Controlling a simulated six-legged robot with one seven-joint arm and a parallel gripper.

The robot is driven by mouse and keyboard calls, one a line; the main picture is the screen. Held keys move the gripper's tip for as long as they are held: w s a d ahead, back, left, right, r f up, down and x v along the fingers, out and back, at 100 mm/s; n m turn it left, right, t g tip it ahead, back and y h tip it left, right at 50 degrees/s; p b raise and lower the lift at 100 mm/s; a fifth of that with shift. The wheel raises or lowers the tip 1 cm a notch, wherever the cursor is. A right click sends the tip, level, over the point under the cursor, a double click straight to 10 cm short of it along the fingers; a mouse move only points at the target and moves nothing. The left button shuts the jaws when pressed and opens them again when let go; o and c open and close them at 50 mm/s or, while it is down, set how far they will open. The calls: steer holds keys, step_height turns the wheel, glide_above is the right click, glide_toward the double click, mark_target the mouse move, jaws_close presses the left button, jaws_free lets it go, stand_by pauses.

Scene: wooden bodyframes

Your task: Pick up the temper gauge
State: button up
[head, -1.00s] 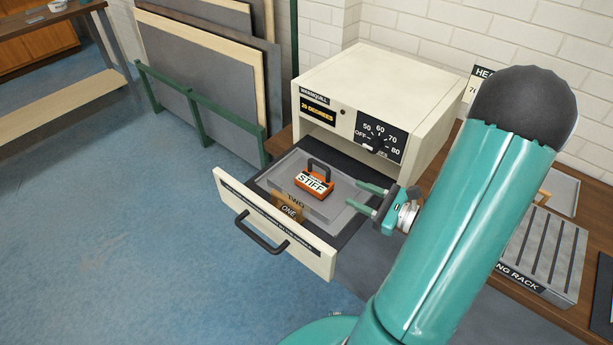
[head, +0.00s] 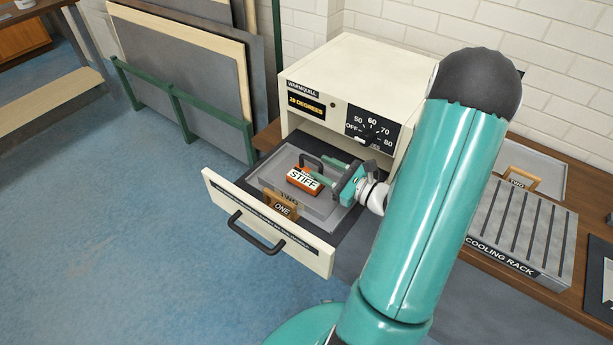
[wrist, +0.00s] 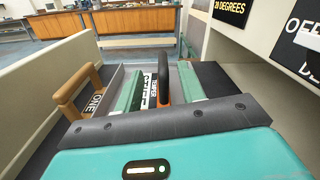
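The temper gauge (head: 303,179) is an orange block with a white label reading STIFF and a dark arched handle. It sits on a grey tray in the pulled-out drawer. My gripper (head: 326,172) is low at the gauge's right side in the head view, its two teal fingers reaching toward it. In the wrist view my gripper (wrist: 160,88) is open, with the gauge (wrist: 149,92) showing between the spread fingers or just beyond them. I cannot tell whether either finger touches it. The handle rises at the right finger's side there.
The drawer front (head: 262,225) stands pulled out below the cream warmer (head: 330,85). A wooden tag ONE (head: 283,208) stands near the drawer front. A cooling rack (head: 520,225) and a tray with a tag TWO (head: 517,180) lie on the bench at right.

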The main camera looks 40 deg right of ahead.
mark_target(307, 173)
steer(key=x, duration=0.4)
steer(key=shift+w+r, duration=0.15)
steer(key=shift+w, duration=0.2)
steer(key=shift+c, duration=0.5)
jaws_close()
